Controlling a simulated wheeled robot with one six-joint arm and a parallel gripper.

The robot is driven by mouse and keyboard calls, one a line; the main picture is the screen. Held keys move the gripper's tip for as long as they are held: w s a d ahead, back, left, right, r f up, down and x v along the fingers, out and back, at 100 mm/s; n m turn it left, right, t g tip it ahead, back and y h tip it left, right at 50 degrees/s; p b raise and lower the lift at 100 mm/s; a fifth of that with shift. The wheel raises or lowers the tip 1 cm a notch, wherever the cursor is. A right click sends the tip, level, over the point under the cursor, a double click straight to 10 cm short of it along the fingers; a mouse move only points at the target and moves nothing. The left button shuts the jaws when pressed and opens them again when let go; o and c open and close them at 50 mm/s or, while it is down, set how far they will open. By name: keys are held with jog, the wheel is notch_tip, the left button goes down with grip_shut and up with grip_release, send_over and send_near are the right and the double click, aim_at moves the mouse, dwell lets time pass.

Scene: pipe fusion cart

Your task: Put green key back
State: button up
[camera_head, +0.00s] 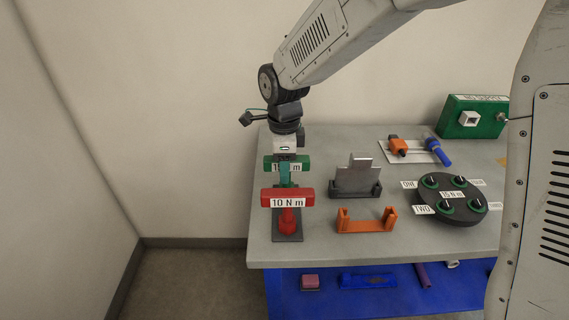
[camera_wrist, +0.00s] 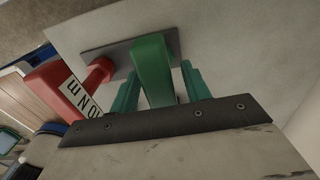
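The green key's handle (camera_head: 302,163), with a partly covered N m label, is at the table's left side, behind the red key (camera_head: 271,197) marked 10 N m. My gripper (camera_head: 287,179) points down over the green handle, one teal finger in front of it. In the wrist view the green key (camera_wrist: 152,75) lies between my two fingers (camera_wrist: 160,68), with narrow gaps on both sides, so the gripper looks open around it. A dark stand plate (camera_head: 290,238) lies under the keys. The green key's lower part is hidden.
The red key stands close in front of my gripper. To the right are a dark holder with a grey plate (camera_head: 358,178), an orange bracket (camera_head: 367,225) and a round dark disc (camera_head: 452,196) with labelled sockets. A green box (camera_head: 473,117) stands at the back right.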

notch_tip(320, 180, up, 13)
jog(key=s+d+r+n, duration=0.4)
jog(key=s+d+n, duration=0.15)
jog(key=d, duration=0.35)
jog(key=s+d+f+n, duration=0.1)
jog(key=s+d+n, duration=0.5)
jog(key=s, duration=0.5)
jog(key=s+d+f+n+t, duration=0.1)
jog(key=s+d+f+n, duration=0.1)
jog(key=s+d+n, duration=0.5)
jog(key=shift+s+d+f, duration=0.3)
jog(key=shift+s+d, duration=0.5)
jog(key=shift+s, duration=1.1)
